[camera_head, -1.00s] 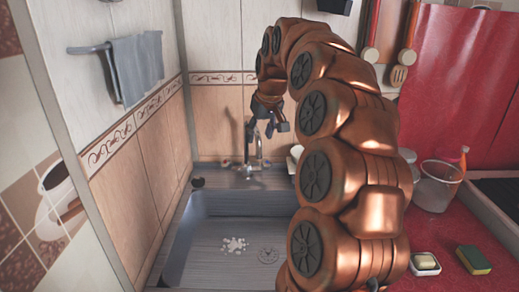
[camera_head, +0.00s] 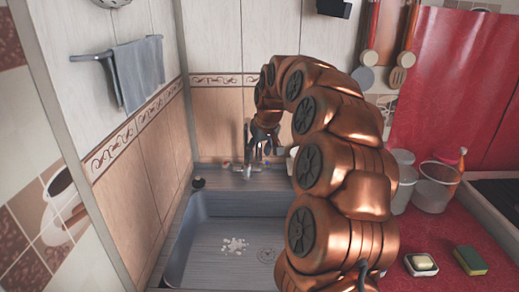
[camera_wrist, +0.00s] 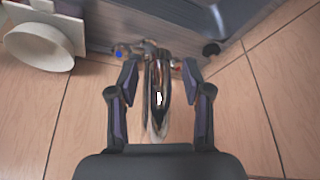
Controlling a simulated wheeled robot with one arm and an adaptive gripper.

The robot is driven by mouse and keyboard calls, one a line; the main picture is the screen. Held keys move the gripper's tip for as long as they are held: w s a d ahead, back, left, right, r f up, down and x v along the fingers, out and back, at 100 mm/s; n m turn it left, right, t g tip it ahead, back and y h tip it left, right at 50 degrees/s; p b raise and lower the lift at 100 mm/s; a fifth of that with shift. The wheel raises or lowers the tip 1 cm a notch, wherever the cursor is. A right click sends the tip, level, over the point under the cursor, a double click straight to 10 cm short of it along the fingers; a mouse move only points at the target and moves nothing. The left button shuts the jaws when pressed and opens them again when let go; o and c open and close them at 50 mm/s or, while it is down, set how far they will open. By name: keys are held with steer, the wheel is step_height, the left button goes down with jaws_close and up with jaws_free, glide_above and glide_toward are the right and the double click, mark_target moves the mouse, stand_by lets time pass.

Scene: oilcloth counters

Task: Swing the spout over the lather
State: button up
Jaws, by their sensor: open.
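The white lather (camera_head: 234,245) lies as a small patch on the floor of the grey sink (camera_head: 190,235), left of the drain (camera_head: 268,255). The metal faucet (camera_head: 247,163) stands at the back of the sink, partly hidden by my gripper (camera_head: 264,143). In the wrist view the shiny spout (camera_wrist: 152,100) runs between the two open fingers of my gripper (camera_wrist: 163,72), with a gap visible on each side. The lather is not seen in the wrist view.
Tiled walls stand close at the left and back. A towel (camera_head: 139,72) hangs on a rail at left. On the red counter at right are a soap dish (camera_head: 421,265), a sponge (camera_head: 470,260) and a clear tub (camera_head: 434,188). A dark round object (camera_head: 198,183) sits at the sink's back-left corner.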

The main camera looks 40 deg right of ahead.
jaws_close()
stand_by(0.4)
